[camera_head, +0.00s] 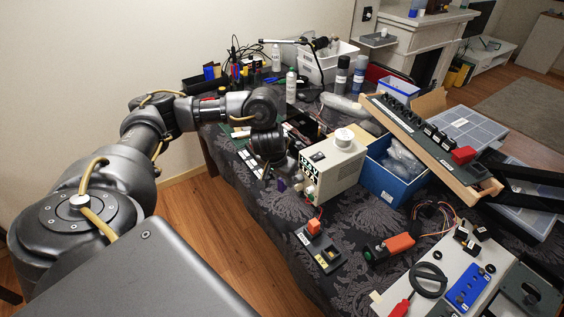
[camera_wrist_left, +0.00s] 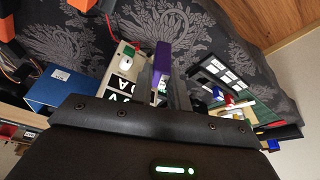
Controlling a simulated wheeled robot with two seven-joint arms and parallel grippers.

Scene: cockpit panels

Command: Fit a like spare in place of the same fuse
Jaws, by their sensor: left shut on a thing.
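My left gripper (camera_head: 277,181) reaches down over the table's left part, beside the front of the cream box (camera_head: 333,168). It is shut on a purple fuse-like piece (camera_head: 283,185), which stands out between the fingers in the left wrist view (camera_wrist_left: 162,60). The piece is apart from the table cloth. A dark tray with white label squares (camera_wrist_left: 222,75) is close by on the right in the wrist view, with small coloured pieces (camera_wrist_left: 232,101) near it. The cream box's labelled face (camera_wrist_left: 124,91) is left of the fingers. The place for the fuse cannot be told. My right gripper is not identifiable.
A tilted rail with black blocks (camera_head: 425,135) rests near a blue bin (camera_head: 392,183). A black base with orange and yellow parts (camera_head: 322,250) and an orange-handled tool (camera_head: 397,243) lie in front. A white panel with a blue module (camera_head: 468,287) is front right. Bottles (camera_head: 291,86) stand behind.

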